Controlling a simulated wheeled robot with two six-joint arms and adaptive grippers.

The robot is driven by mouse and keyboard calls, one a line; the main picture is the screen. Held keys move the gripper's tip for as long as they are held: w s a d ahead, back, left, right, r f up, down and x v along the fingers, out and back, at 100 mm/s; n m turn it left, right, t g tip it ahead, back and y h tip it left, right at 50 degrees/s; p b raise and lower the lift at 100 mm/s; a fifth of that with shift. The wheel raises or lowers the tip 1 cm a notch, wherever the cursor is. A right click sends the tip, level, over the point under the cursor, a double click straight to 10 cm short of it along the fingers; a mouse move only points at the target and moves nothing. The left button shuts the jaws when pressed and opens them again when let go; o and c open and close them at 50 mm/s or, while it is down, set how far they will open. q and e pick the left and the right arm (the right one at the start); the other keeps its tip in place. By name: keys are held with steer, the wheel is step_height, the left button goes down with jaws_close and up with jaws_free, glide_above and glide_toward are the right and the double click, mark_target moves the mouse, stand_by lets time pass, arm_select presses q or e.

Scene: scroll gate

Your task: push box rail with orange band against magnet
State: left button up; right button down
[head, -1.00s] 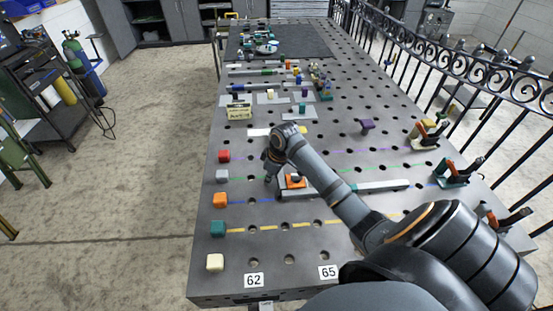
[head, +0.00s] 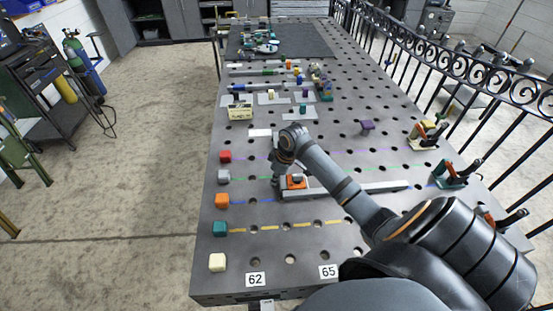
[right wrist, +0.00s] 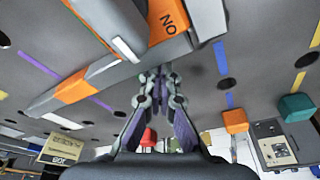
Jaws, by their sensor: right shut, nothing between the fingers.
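The box rail (right wrist: 52,97), a grey bar with an orange band (right wrist: 76,87), crosses the right wrist view just beyond my fingertips. In the head view my arm hides most or all of it. An orange block marked "NO" (right wrist: 168,18), which looks like the magnet, lies beside the rail's upper right end; it also shows in the head view (head: 297,181). Whether rail and block touch is unclear. My right gripper (right wrist: 160,72) is shut and empty, tips close to the rail; contact cannot be told. In the head view it (head: 277,182) points down left of the block. My left gripper is not in view.
A second grey rail (head: 385,187) runs right from the block. Coloured cubes, including an orange one (head: 222,201), line the table's left side. Toggle clamps (head: 457,173) stand on the right. A yellow sign box (head: 240,112) and plates lie farther back. The front has free room.

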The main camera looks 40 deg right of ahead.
steer(key=shift+f, duration=0.1)
stand_by(0.3)
steer(key=shift+w+a, duration=0.25)
steer(key=shift+a, duration=0.25)
steer(key=shift+w+a, duration=0.25)
steer(key=shift+a, duration=0.2)
steer(key=w+a+p+v, duration=0.1)
steer(key=p+v, duration=0.7)
steer(key=p, duration=0.1)
steer(key=shift+w+r, duration=0.2)
steer(key=shift+w, duration=0.15)
